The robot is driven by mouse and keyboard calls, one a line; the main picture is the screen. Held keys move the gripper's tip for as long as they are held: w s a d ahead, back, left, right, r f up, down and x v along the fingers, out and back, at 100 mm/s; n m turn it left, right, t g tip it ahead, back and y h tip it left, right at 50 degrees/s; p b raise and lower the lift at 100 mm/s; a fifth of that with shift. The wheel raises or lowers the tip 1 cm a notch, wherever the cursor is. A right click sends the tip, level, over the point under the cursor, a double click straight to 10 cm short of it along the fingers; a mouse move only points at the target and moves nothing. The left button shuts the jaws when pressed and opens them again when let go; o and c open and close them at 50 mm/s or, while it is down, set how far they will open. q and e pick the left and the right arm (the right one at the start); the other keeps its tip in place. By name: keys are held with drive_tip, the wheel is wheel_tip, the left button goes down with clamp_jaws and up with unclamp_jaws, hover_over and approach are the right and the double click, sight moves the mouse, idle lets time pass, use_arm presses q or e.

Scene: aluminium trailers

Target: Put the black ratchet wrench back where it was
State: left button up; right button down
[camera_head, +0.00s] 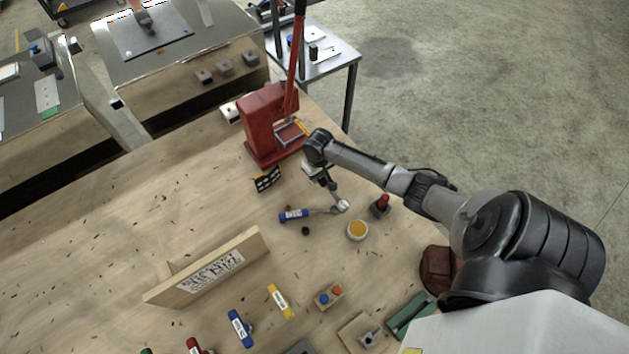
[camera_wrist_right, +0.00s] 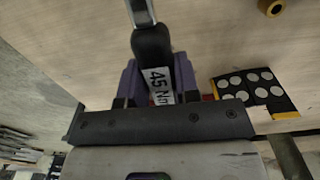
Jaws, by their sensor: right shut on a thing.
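The black ratchet wrench (camera_wrist_right: 152,45) has a black grip with a white "45 Nm" label and a silver shaft. In the right wrist view, it lies between the fingers of my right gripper (camera_wrist_right: 158,85), which is shut on its grip. In the head view, my right gripper (camera_head: 321,175) is over the right part of the wooden bench, and the wrench (camera_head: 331,191) points down from it. Its lower end is near a round silver head, and I cannot tell which tool that head belongs to. My left gripper is not in view.
A blue-handled tool (camera_head: 293,215) lies beside the wrench. A red press (camera_head: 268,125), a black dotted card (camera_head: 267,179), an orange-filled bowl (camera_head: 357,230) and a red-topped black piece (camera_head: 381,206) surround the gripper. A wooden stand (camera_head: 252,249) is at front left. The bench's left part is fairly clear.

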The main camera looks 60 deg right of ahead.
drive_tip(key=shift+w+a+f, duration=0.2)
drive_tip(key=shift+w+f, duration=0.25)
drive_tip(key=shift+w, duration=0.15)
drive_tip(key=shift+f, duration=1.95)
drive_tip(key=c, duration=0.8)
unclamp_jaws()
drive_tip(key=shift+c, duration=0.2)
